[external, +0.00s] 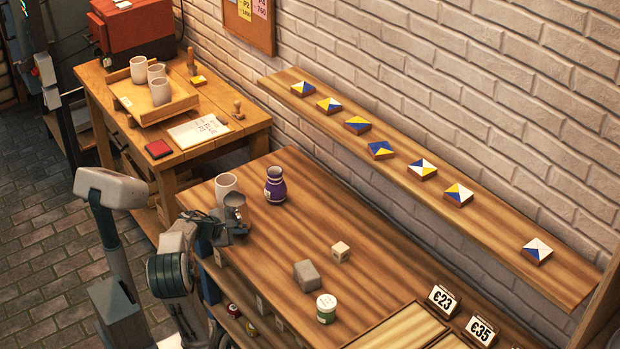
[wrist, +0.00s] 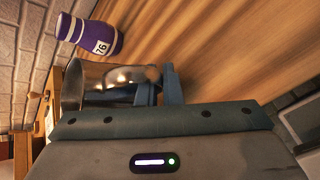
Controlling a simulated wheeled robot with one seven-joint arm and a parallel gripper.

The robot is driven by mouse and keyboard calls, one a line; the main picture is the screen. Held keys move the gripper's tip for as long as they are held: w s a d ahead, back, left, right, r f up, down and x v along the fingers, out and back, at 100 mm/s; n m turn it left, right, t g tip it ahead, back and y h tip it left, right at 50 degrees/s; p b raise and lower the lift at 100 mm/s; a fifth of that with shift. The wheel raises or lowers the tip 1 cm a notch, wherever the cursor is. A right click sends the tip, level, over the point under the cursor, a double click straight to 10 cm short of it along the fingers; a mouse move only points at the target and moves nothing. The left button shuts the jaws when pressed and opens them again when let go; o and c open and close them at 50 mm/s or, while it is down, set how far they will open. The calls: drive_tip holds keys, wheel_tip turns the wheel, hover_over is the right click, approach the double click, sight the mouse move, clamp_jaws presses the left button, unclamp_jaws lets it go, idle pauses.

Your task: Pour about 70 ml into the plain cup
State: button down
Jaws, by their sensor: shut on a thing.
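A plain pale cup (external: 225,184) stands upright at the near left corner of the long wooden table, partly hidden by a small metal jug (external: 234,200). My gripper (external: 235,228) is shut on the jug and holds it right beside the cup. In the wrist view the shiny jug (wrist: 100,80) sits between the fingers (wrist: 160,90), its mouth toward picture left. It looks about upright, matching the jar nearby. Its contents are hidden. I cannot make out the cup in the wrist view, nor any liquid stream.
A purple jar (external: 275,187) stands just right of the cup; its label reads 76 in the wrist view (wrist: 90,35). A grey block (external: 307,276), a small pale cube (external: 340,252) and a green-and-white tin (external: 326,308) stand farther right. More pale cups (external: 160,91) are on a side-table tray.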

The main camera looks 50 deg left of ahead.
sight(236, 214)
drive_tip(key=shift+s+a, duration=0.15)
drive_tip(key=shift+r, duration=0.1)
drive_tip(key=r+p, duration=0.1)
drive_tip(key=p, duration=0.1)
drive_tip(key=r+n+h+p, duration=0.1)
drive_tip(key=p, duration=0.2)
drive_tip(key=a+r+p, duration=0.1)
drive_tip(key=p, duration=0.2)
drive_tip(key=shift+w+a+r+g, duration=0.1)
drive_tip(key=shift+w+r+g, duration=0.2)
drive_tip(key=shift+g, duration=0.1)
drive_tip(key=r+h+p, duration=0.1)
drive_tip(key=p, duration=0.1)
drive_tip(key=a+n+p, duration=0.1)
drive_tip(key=p, duration=0.2)
drive_tip(key=shift+w+a+r+g+h+p, duration=0.1)
drive_tip(key=shift+w+r+g+h+p, duration=0.05)
drive_tip(key=shift+r+g+h+p, duration=0.2)
drive_tip(key=w+a+r+n+g+h+p, duration=0.2)
drive_tip(key=r+p, duration=0.6)
drive_tip(key=p, duration=1)
drive_tip(key=shift+a+n+h, duration=1.1)
drive_tip(key=shift+a+h, duration=0.5)
drive_tip(key=shift+h, duration=0.45)
drive_tip(key=shift+w+a+r+h+p, duration=0.15)
drive_tip(key=shift+a+r+h+p, duration=0.3)
drive_tip(key=shift+p, duration=0.3)
